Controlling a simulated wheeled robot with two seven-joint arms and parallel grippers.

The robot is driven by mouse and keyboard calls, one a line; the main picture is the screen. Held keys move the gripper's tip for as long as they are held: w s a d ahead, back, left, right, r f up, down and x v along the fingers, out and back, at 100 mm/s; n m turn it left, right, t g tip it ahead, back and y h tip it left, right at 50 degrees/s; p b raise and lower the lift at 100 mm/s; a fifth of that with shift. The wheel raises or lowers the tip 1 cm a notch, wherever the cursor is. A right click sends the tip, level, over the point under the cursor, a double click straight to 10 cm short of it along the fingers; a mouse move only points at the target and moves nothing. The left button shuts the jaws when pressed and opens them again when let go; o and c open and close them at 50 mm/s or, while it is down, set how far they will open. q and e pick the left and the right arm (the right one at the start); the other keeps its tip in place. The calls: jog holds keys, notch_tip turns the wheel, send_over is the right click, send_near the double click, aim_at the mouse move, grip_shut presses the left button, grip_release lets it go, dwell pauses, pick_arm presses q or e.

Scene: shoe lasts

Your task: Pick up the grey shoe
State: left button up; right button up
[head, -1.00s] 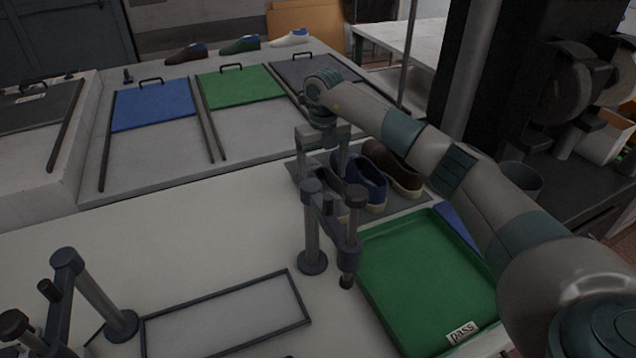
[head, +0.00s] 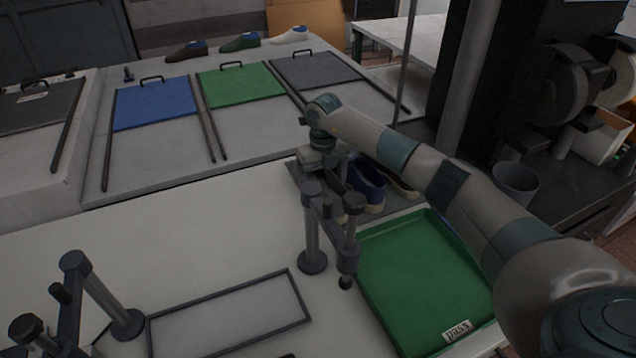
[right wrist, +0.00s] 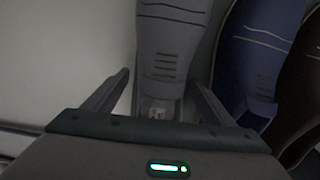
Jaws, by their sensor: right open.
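The grey shoe (right wrist: 165,45) fills the upper middle of the right wrist view. In the head view it is mostly hidden behind my right gripper and a dark stand. My right gripper (right wrist: 160,98) is open, with one finger on each side of the grey shoe's near end. In the head view this gripper (head: 325,175) is low over the row of shoes, its fingertips hard to make out. I cannot tell whether the fingers touch the shoe. My left gripper is not in view.
A blue shoe (head: 368,190) stands right beside the grey one, with a brown shoe (right wrist: 300,100) beyond it. A green tray (head: 425,275) labelled "pass" lies in front. A dark post stand (head: 312,235) rises close by.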

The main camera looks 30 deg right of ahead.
aim_at(323, 177)
jog(key=c, duration=1.3)
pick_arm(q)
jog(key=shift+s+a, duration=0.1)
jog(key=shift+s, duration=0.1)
pick_arm(e)
jog(key=shift+c, duration=0.3)
jog(key=shift+r, duration=0.1)
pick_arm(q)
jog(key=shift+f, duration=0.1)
pick_arm(e)
jog(key=shift+r, duration=0.1)
jog(key=shift+w+r+b, duration=0.1)
jog(key=shift+r+b, duration=0.2)
jog(key=shift+r, duration=0.25)
notch_tip(323, 177, up, 2)
jog(key=shift+r+b, duration=0.1)
jog(key=shift+b, duration=0.3)
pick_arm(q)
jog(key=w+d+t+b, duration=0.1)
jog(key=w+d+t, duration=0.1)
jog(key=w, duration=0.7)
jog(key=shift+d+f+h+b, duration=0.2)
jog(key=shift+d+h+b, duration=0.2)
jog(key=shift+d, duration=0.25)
pick_arm(e)
notch_tip(323, 177, up, 6)
jog(key=shift+r, duration=0.25)
